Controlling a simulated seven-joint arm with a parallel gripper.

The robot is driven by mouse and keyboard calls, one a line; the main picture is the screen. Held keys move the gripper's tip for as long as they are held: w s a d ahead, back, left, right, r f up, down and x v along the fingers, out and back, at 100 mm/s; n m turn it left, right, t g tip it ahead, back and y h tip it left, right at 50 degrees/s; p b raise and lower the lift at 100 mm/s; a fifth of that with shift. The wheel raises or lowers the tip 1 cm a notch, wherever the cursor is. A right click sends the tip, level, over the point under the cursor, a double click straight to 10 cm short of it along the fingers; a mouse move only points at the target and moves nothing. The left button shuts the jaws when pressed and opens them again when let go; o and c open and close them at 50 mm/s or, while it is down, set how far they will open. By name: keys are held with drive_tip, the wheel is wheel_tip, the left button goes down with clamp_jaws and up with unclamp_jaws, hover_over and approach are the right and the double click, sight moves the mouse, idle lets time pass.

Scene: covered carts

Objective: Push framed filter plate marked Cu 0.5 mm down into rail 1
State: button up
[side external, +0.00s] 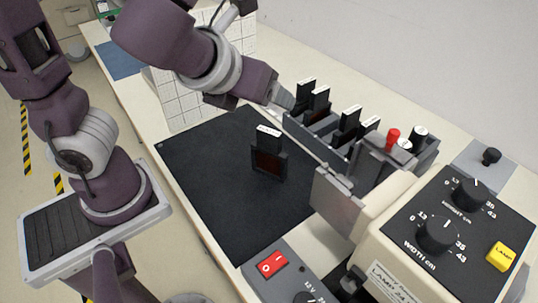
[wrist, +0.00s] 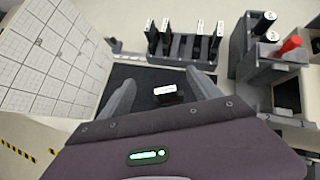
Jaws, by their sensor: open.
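A black framed plate with a dark reddish panel (side external: 268,163) and a white top label stands upright, alone, on the black mat (side external: 215,195). Its label text is too small to read. It also shows in the wrist view (wrist: 167,97), between and beyond my fingers. My gripper (side external: 283,102) is open and empty, up beside the rack, apart from the plate. Its two fingers are spread in the wrist view (wrist: 163,80). A grey housing (side external: 372,163) with a red knob and black, white-topped knobs stands right of the rack; I cannot tell which part is rail 1.
A grey rack (side external: 322,137) holds several black-framed plates with white labels. A white gridded panel (wrist: 50,60) stands at the left. A beige control box (side external: 400,255) with dials, a grey flat plate (side external: 336,200) and a red switch (side external: 272,263) lie at the right and front. Much of the mat is bare.

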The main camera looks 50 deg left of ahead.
sight(274, 138)
wheel_tip(274, 138, down, 9)
drive_tip(key=shift+r, duration=0.1)
drive_tip(key=x, duration=0.7)
drive_tip(key=shift+f, duration=0.4)
clamp_jaws()
wheel_tip(274, 138, up, 9)
drive_tip(key=w+d+r+m+h, duration=0.2)
drive_tip(key=w+d+m+h, duration=0.2)
drive_tip(key=w+m, duration=0.15)
drive_tip(key=w+d+r+m+h, duration=0.3)
drive_tip(key=w+d+m+h, duration=0.1)
drive_tip(key=w, duration=0.3)
drive_tip(key=w+d+r+m+g+h, duration=0.2)
drive_tip(key=d+r+m+g+h, duration=0.1)
drive_tip(key=d+r+m, duration=0.35)
drive_tip(key=s+d+r+m+g+h, duration=0.1)
drive_tip(key=s+d+r+m+g, duration=0.1)
drive_tip(key=s+d, duration=0.3)
drive_tip(key=s+d+r+m+g+h, duration=0.1)
drive_tip(key=s+d+r+m+g, duration=0.2)
drive_tip(key=s, duration=0.6)
drive_tip(key=d+m, duration=0.1)
drive_tip(key=d, duration=0.1)
drive_tip(key=shift+s+d+r+g, duration=0.25)
drive_tip(key=shift+s+d+g, duration=0.05)
drive_tip(key=shift+s+g, duration=0.1)
